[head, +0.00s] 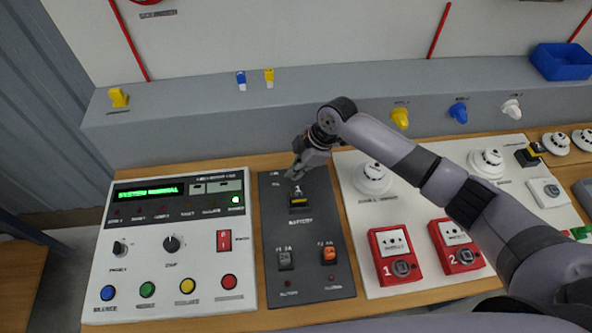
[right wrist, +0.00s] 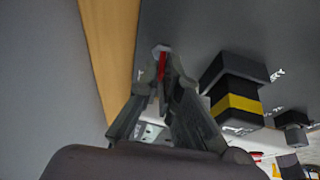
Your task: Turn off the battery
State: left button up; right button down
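The battery switch (head: 299,199) is a black block with a yellow band, set near the top of a dark panel marked BATTERY. It also shows in the right wrist view (right wrist: 237,98), to the right of my fingers. My right gripper (head: 294,173) is over the panel's top edge, just behind the switch and apart from it. In the right wrist view its fingertips (right wrist: 163,66) are close together, with a thin red sliver between them that I cannot identify. My left gripper is not in view.
The dark panel (head: 307,258) also carries a grey rocker (head: 285,259) and an orange rocker (head: 329,254). A white panel (head: 200,258) with a green display, knobs and coloured buttons is at left. Red call points (head: 393,243) and white detectors are at right. A grey ledge runs behind.

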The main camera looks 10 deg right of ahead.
jog(key=shift+w+f+g+b, duration=0.15)
jog(key=shift+w+g+b, duration=0.4)
jog(key=shift+g+b, duration=0.5)
jog(key=shift+w+m+g+b, duration=0.35)
jog(key=shift+g+b, duration=0.5)
jog(key=shift+b, duration=0.3)
jog(key=c, duration=1.8)
grip_release()
jog(key=v, duration=1.2)
